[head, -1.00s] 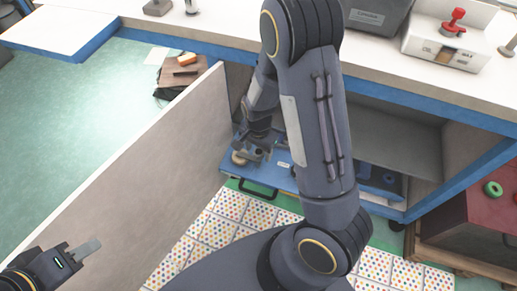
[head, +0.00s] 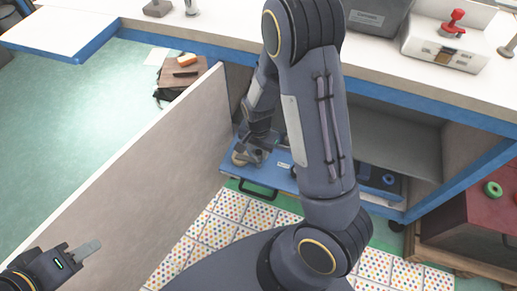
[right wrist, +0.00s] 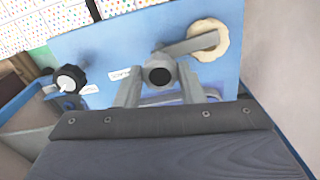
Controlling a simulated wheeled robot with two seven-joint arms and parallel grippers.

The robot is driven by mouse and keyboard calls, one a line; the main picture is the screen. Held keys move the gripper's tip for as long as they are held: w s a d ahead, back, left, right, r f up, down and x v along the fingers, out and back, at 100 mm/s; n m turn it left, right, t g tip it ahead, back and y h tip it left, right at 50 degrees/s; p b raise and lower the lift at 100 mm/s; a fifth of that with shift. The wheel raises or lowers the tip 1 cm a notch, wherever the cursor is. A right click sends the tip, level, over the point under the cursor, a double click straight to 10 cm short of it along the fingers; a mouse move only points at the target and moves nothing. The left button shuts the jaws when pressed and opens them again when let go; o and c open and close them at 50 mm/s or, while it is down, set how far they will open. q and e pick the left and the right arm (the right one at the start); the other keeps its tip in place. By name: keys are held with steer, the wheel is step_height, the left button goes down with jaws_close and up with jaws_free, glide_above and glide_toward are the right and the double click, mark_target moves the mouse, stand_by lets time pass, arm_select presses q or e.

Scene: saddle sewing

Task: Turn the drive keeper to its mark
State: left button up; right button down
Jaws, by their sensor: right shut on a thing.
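The blue panel (head: 285,172) sits low in the opening under the bench. It also shows in the right wrist view (right wrist: 105,48). A grey lever-like piece, which looks like the drive keeper (right wrist: 187,46), reaches from a dark round end between my fingers toward a cream round disc (right wrist: 208,39). The disc also shows in the head view (head: 240,157). My right gripper (right wrist: 160,88) is shut on the grey piece; it is small in the head view (head: 257,147). No mark can be made out. My left gripper (head: 84,251) is at the lower left, away from the panel; its jaw gap is unclear.
A black knob (right wrist: 70,79) and small white labels are on the panel. A black handle (head: 258,189) is on its front edge. A pale board (head: 150,160) stands close on the left. A dark red box (head: 488,215) stands at the right. The bench top (head: 400,60) is above.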

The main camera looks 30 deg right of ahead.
steer(key=n, duration=1.6)
steer(key=shift+d, duration=0.1)
steer(key=shift+n, duration=0.5)
steer(key=c, duration=0.9)
jaws_free()
steer(key=shift+c, duration=0.2)
steer(key=shift+r, duration=0.1)
